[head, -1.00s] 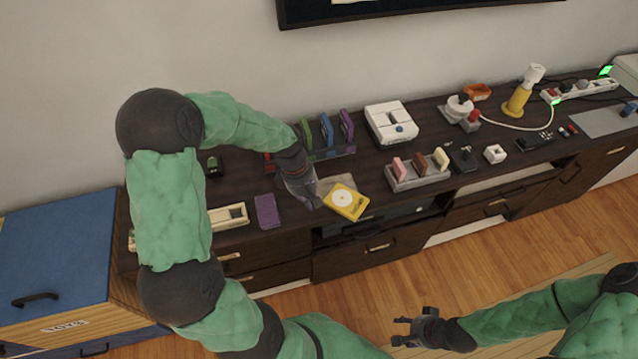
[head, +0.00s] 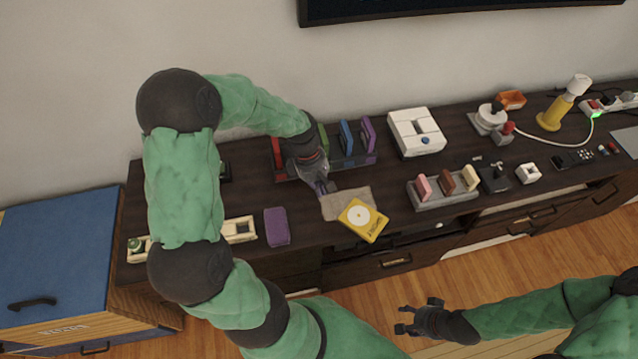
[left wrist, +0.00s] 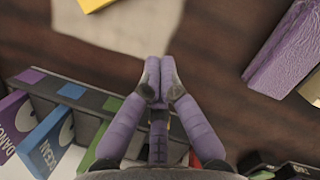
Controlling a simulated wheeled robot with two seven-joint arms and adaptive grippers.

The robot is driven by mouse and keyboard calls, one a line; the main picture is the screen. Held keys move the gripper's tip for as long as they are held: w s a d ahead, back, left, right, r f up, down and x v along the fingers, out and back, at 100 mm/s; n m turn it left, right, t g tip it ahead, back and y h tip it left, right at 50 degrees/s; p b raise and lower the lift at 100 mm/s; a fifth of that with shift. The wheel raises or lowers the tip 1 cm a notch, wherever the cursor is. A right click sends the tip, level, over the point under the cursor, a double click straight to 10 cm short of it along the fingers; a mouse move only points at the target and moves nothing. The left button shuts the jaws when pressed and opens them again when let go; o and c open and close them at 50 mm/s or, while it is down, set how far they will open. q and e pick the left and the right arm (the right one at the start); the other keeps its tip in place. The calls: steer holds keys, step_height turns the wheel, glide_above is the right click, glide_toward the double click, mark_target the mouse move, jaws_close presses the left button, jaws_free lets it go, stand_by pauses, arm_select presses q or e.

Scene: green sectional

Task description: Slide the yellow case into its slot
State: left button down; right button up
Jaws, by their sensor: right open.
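The yellow case (head: 362,220) lies flat on the front part of a beige cloth (head: 338,204), and its front corner appears to reach over the cabinet's front edge. A corner of it also shows at the top of the left wrist view (left wrist: 95,3). A slotted rack (head: 352,161) behind holds upright red, green (head: 323,137), blue (head: 346,136) and purple (head: 368,132) cases. My left gripper (head: 324,189) is between rack and yellow case, apart from the case. Its fingertips (left wrist: 158,78) are together with nothing between them. My right gripper (head: 404,320) is open and empty, in front of the cabinet.
A purple box (head: 276,226) lies left of the cloth. A grey holder (head: 446,198) with several small upright pieces stands to the right. A white console (head: 416,131) is behind it. Bare dark cabinet top lies between console and cloth.

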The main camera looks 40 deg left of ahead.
mark_target(342, 213)
arm_select(q)
steer(key=b+x, duration=0.2)
steer(key=x, duration=0.3)
steer(key=shift+f, duration=0.15)
steer(key=d+b, duration=0.1)
steer(key=d, duration=0.2)
steer(key=shift+w+d, duration=0.15)
steer(key=shift+d, duration=0.35)
steer(key=shift+w+d+r+p, duration=0.15)
steer(key=shift+d+p, duration=0.15)
steer(key=shift+d, duration=0.2)
steer(key=shift+s+d+r+p, duration=0.1)
steer(key=shift+d+r+p, duration=0.15)
steer(key=shift+d, duration=0.25)
steer(key=shift+w+d+f, duration=0.1)
steer(key=shift+d, duration=0.05)
steer(key=shift+f, duration=0.1)
